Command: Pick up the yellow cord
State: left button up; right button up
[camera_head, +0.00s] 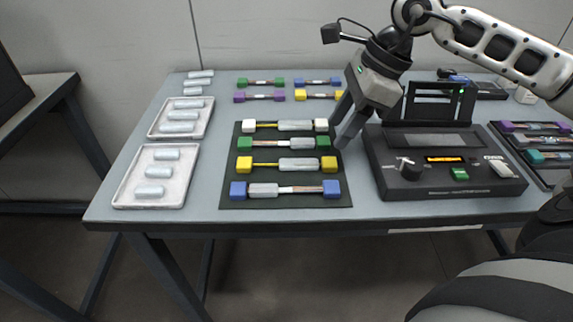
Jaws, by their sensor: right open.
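A cord with yellow end blocks (265,164) lies on the dark mat (285,204), third row from the back, with a grey sleeve around its right half. Another cord with yellow ends (317,96) lies at the back of the table, near my right arm. My right gripper (343,128) is open and empty. It points down over the right edge of the mat, close to the right ends of the white-ended and green-ended cords. It is apart from both yellow-ended cords. My left gripper is not in view.
The mat also holds white-ended (248,126), green-ended (245,143) and blue-ended (238,190) cords. A black splicer (430,188) with a raised lid stands right of the mat. Two white trays (118,200) hold grey sleeves at left. A dark tray (547,177) with cords is far right.

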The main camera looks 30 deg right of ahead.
aim_at(317, 161)
jog(key=x, duration=0.8)
jog(key=shift+w+d, duration=0.15)
jog(key=c, duration=0.9)
